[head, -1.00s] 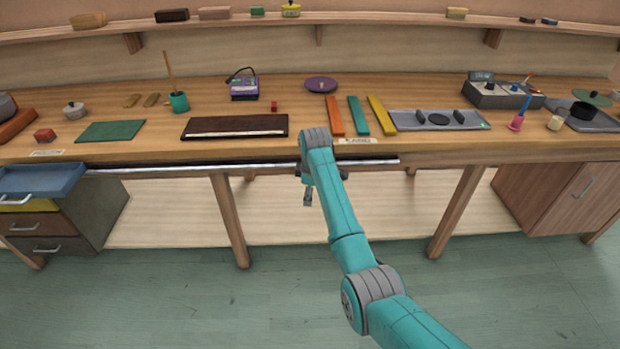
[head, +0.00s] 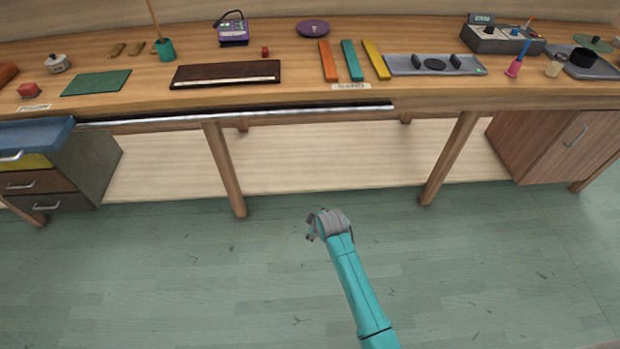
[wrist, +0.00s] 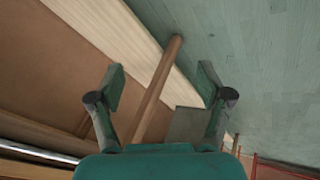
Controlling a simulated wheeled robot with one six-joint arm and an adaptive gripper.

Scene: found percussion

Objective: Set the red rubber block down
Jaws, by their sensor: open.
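A small red block (head: 265,51) stands on the bench top, behind the dark brown board (head: 225,74) and below the purple device. A second, larger red faceted block (head: 29,90) sits at the far left of the bench, beside a pale label. I cannot tell which is rubber. My gripper (head: 309,228) is in front of the bench, below its top and over the floor, away from both blocks. In the wrist view my gripper (wrist: 160,85) has its two fingers wide apart with nothing between them. That view shows a table leg and the floor, and no red block.
Orange (head: 328,61), teal (head: 352,61) and yellow (head: 376,60) bars lie mid-bench, next to a grey tray (head: 402,66). A green mat (head: 96,83) lies on the left. An open blue drawer (head: 38,136) juts out at left. The floor ahead is clear.

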